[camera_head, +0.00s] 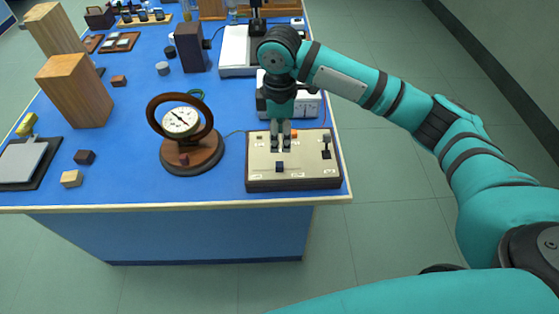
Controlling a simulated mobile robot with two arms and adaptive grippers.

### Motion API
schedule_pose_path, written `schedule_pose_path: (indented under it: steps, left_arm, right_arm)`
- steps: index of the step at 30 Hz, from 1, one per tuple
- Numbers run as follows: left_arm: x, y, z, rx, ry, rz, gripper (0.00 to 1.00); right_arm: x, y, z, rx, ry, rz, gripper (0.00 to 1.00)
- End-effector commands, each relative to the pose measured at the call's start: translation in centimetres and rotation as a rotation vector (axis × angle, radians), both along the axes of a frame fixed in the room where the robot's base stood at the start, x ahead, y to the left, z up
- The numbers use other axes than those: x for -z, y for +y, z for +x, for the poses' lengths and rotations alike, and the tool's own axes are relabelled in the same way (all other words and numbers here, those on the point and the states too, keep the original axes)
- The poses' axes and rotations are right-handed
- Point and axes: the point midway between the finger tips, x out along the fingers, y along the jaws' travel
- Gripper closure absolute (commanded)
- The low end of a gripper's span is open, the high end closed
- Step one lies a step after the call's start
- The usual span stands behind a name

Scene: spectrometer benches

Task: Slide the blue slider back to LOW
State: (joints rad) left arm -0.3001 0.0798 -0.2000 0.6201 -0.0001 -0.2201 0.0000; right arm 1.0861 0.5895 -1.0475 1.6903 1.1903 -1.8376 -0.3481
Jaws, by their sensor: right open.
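A control box (305,172) with a cream top and dark brown sides stands at the table's front right corner. A small dark blue knob (280,167), apparently the blue slider, sits on its top left of the middle, towards the front edge. The labels are too small to read. My right gripper (280,149) points down over the back left part of the box, just behind the blue knob. It is open, and I see nothing between its fingers. Whether the fingertips touch the panel, I cannot tell. My left gripper is not in view.
A black lever (326,150) stands at the panel's right, and an orange-red knob (294,134) sits by the gripper. A round gauge (181,121) on a wooden stand is left of the box. A white device (310,104) stands behind.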

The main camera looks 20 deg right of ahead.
Motion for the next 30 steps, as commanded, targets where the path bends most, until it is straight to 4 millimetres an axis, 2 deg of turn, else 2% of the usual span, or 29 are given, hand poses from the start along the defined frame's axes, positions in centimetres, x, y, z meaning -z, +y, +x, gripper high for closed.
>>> schedule_pose_path:
  steps: [3, 9, 15, 21, 28, 30]
  left_arm:
    - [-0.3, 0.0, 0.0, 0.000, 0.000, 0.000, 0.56]
    - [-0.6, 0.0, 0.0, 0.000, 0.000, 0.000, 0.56]
    - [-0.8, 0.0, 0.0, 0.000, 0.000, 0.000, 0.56]
    - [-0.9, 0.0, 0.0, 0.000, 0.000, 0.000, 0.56]
    - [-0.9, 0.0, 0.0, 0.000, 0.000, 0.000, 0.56]
    - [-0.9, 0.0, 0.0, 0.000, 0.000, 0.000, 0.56]
  right_arm:
    - [2.7, -0.1, -0.1, 0.001, 0.004, -0.002, 0.56]
    - [6.9, 0.0, -0.1, 0.001, 0.003, 0.000, 0.56]
    - [9.8, 0.0, 0.0, 0.001, 0.001, 0.000, 0.56]
    - [11.0, 0.0, 0.0, 0.000, -0.001, 0.000, 0.56]
    - [11.1, 0.0, 0.0, 0.000, -0.001, 0.001, 0.56]
    - [11.1, 0.0, 0.0, 0.000, -0.001, 0.001, 0.62]
